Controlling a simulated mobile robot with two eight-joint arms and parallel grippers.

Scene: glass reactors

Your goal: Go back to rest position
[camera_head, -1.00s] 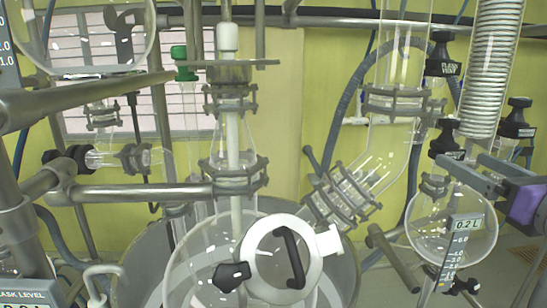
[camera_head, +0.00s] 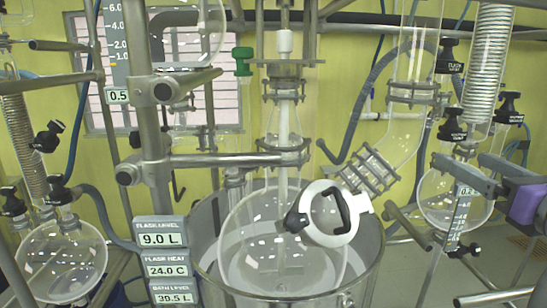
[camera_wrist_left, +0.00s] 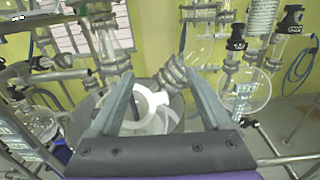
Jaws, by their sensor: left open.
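My left gripper (camera_head: 460,161) shows at the right edge of the head view, with grey fingers and a purple body. It looks to be in front of the round flask on the right, and I cannot tell how far off. In the left wrist view my left gripper (camera_wrist_left: 155,68) has its two grey fingers spread apart, with nothing held between them. The reactor's white ring lid (camera_head: 331,240) with a black handle shows beyond and between the fingers in the wrist view (camera_wrist_left: 146,104). My right gripper is not in view.
A large glass reactor vessel (camera_head: 252,250) stands in a metal bath (camera_head: 362,270) at the centre. Steel posts and clamps (camera_head: 155,130) rise left of it. Round flasks stand at the left (camera_head: 62,262) and right (camera_head: 440,205). Display boxes (camera_head: 160,231) sit low in front.

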